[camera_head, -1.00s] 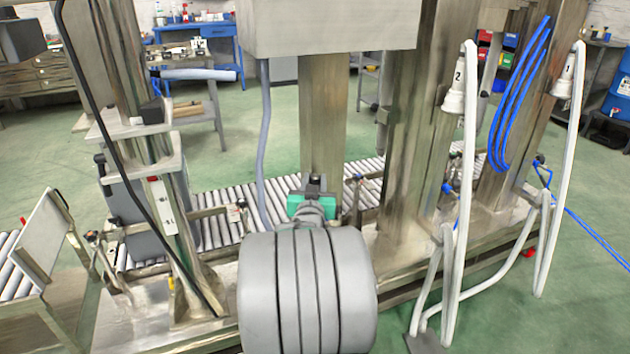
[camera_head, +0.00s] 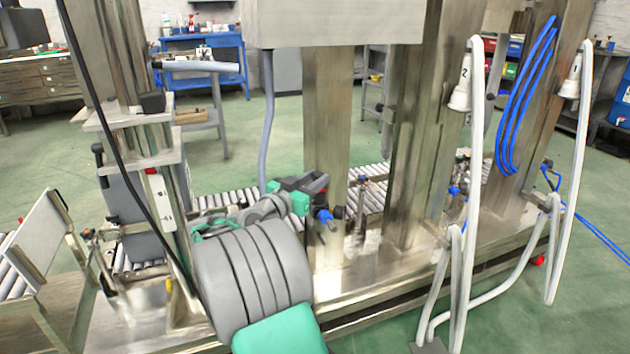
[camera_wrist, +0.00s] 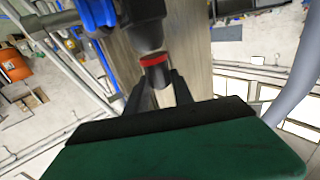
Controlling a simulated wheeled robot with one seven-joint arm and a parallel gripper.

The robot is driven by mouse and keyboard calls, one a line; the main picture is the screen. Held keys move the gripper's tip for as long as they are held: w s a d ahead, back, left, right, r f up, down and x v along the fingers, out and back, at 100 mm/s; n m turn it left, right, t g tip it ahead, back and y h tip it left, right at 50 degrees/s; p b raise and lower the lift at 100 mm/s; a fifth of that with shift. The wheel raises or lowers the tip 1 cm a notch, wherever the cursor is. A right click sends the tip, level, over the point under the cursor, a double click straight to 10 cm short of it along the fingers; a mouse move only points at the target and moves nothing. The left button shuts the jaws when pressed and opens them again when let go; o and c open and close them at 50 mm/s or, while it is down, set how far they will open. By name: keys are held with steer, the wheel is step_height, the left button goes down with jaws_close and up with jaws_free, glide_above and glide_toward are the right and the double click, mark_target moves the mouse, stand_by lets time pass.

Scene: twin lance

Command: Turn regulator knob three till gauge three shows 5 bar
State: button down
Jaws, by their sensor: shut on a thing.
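My gripper, with a green body and black fingers, reaches to the metal post in the head view (camera_head: 316,184). In the wrist view its two fingers (camera_wrist: 160,92) are shut around a dark knob with a red ring (camera_wrist: 155,62). The knob joins a black fitting above it. A blue regulator part (camera_wrist: 97,14) is at the upper left there. In the head view a blue regulator (camera_head: 324,216) sits just below the fingertips at the post. No gauge face is readable in either view, and no number three can be made out.
The metal post (camera_head: 327,110) stands right behind the fingers. White lances with hoses (camera_head: 461,95) and coiled blue hose (camera_head: 520,95) hang to the right. A roller conveyor (camera_head: 372,178) runs behind. A grey hose (camera_head: 267,130) hangs left of the post.

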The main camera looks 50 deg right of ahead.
steer(key=shift+w, duration=0.1)
steer(key=c, duration=1.1)
jaws_free()
steer(key=a+p, duration=0.1)
steer(key=a, duration=0.3)
steer(key=a+p, duration=0.1)
steer(key=a, duration=0.2)
steer(key=shift+s+a, duration=0.2)
steer(key=shift+a, duration=0.2)
